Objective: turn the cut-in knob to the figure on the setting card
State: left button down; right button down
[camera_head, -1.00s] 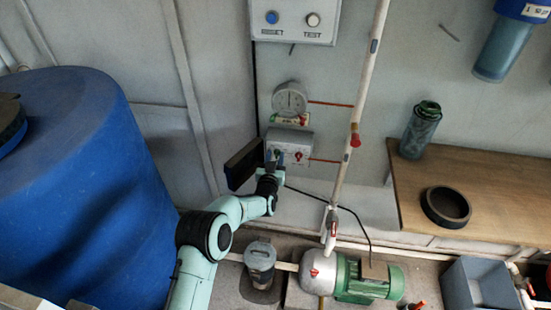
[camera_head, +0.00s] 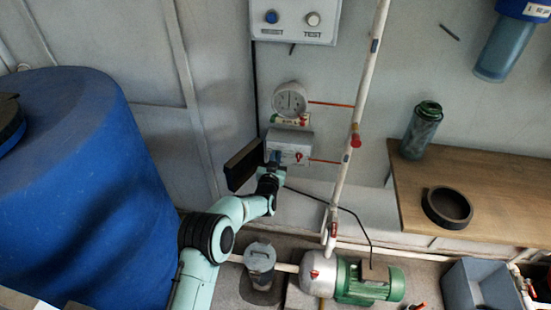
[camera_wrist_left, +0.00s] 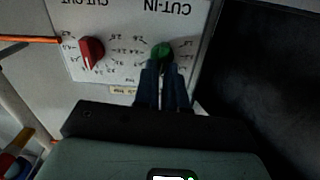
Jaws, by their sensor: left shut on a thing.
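The cut-in knob (camera_wrist_left: 162,50) is green and sits on the grey control box beside printed figures, which are too small to read surely. My left gripper (camera_wrist_left: 163,78) is shut on this knob, its dark blue fingers covering part of it. In the head view my left gripper (camera_head: 274,157) is at the left of the box (camera_head: 300,137) and hides the knob. The red cut-out knob (camera_wrist_left: 91,50) is beside it, apart from my fingers. A small coloured card (camera_head: 290,121) under the gauge may be the setting card; its figure is unreadable. My right gripper is not in view.
A white round gauge (camera_head: 290,98) is on the wall above the box. A white pipe (camera_head: 345,180) runs to the right of it. Below stands a green pump (camera_head: 365,281). A blue tank (camera_head: 80,180) fills the left. A wooden shelf (camera_head: 490,190) is at right.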

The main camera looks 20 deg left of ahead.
pick_arm(q)
jog(key=shift+d+f+m+b, duration=0.15)
jog(key=shift+m+b, duration=0.2)
jog(key=shift+m, duration=0.85)
jog(key=shift+d+r+m+b, duration=0.1)
jog(key=shift+m+b, duration=0.2)
jog(key=shift+m, duration=0.9)
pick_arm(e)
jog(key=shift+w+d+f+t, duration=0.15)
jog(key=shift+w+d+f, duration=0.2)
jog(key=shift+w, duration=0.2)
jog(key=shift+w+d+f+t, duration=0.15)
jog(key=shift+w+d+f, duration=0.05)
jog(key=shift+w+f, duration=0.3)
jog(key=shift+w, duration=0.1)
pick_arm(q)
jog(key=c, duration=1.2)
grip_release()
